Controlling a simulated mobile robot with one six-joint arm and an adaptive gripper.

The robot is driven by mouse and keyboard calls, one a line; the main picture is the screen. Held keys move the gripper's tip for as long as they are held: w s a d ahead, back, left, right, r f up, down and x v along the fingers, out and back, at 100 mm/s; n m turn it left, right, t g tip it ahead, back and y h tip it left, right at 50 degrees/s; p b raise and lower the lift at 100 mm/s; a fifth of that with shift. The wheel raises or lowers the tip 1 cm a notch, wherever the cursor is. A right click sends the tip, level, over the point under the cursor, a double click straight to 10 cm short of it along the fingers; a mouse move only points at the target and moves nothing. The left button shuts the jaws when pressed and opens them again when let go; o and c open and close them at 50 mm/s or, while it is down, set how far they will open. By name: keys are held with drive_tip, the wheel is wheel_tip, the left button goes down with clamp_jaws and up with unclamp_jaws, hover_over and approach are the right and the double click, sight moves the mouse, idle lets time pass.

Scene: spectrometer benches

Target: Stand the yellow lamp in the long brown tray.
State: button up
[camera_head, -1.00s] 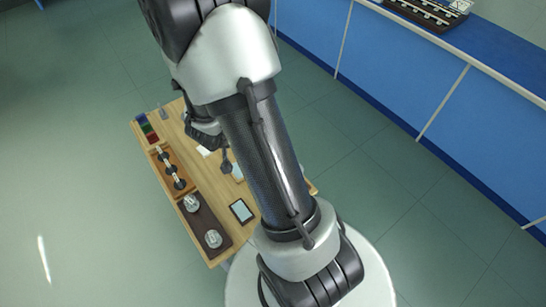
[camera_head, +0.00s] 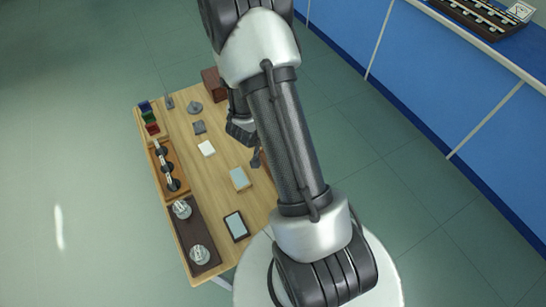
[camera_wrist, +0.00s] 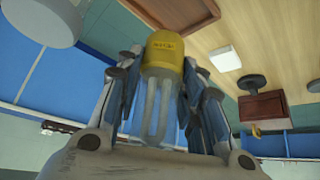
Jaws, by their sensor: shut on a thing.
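My gripper (camera_wrist: 163,85) is shut on the yellow lamp (camera_wrist: 165,47), which has a yellow cap and clear glass tubes, in the wrist view. The cap sticks out beyond the fingers and the tubes lie between them. The lamp cannot be made out in the head view, where my arm covers part of the table. A long dark brown tray (camera_head: 183,231) lies at the near left of the wooden table in the head view, with two silvery round pieces (camera_head: 182,209) standing in it. My gripper is to the right of this tray and apart from it.
An orange-brown rack (camera_head: 181,173) with dark round pieces lies behind the tray. Small coloured blocks (camera_head: 150,117) are at the far left corner. A tablet (camera_head: 236,226), a pale block (camera_head: 240,178) and a red-brown box (camera_head: 210,83) also stand on the table.

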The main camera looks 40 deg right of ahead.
drive_tip(key=shift+f+b, duration=1.25)
drive_tip(key=shift+f, duration=2.2)
drive_tip(key=shift+f, duration=0.15)
drive_tip(key=o, duration=1.2)
